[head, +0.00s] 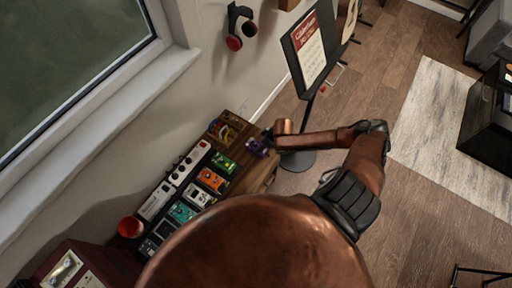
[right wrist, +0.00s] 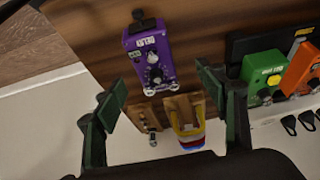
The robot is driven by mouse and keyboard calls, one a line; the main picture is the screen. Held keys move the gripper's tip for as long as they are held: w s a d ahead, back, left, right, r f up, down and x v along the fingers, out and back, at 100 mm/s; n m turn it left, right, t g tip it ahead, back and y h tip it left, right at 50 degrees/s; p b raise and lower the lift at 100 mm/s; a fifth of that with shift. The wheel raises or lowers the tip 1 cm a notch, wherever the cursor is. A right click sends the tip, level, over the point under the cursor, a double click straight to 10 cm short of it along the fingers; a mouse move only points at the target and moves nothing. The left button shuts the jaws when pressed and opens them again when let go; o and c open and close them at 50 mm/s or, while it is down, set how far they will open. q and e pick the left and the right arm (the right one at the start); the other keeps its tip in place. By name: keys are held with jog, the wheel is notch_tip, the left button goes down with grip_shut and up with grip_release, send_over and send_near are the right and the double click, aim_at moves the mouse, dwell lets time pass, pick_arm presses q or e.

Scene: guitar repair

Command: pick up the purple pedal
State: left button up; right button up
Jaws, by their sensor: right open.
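The purple pedal (right wrist: 148,58) lies on the brown wooden top in the right wrist view, with its knobs and labels facing the camera. In the head view the purple pedal (head: 257,148) is at the right end of the wooden surface, partly hidden by my right gripper (head: 268,138). In the right wrist view my right gripper (right wrist: 168,102) is open and empty. Its fingers stand apart to the left and right, nearer the camera than the pedal, which appears above and between them. I see no contact. My left gripper is not in view.
A pedalboard with green (head: 224,163), orange (head: 211,180) and teal (head: 182,212) pedals lies beside the purple one. Small wooden holders (right wrist: 183,112) sit near it. A music stand (head: 312,45) stands behind my right arm. A red round object (head: 130,227) is at the surface's near left.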

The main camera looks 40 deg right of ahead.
jog(key=shift+w+d, duration=0.2)
jog(key=shift+d, duration=0.2)
jog(key=b+x, duration=0.2)
jog(key=x, duration=0.5)
jog(key=shift+w+f, duration=0.15)
jog(key=shift+f, duration=0.1)
jog(key=shift+c, duration=0.3)
jog(key=c, duration=1.4)
jog(key=shift+r, duration=0.1)
jog(key=shift+c, duration=0.5)
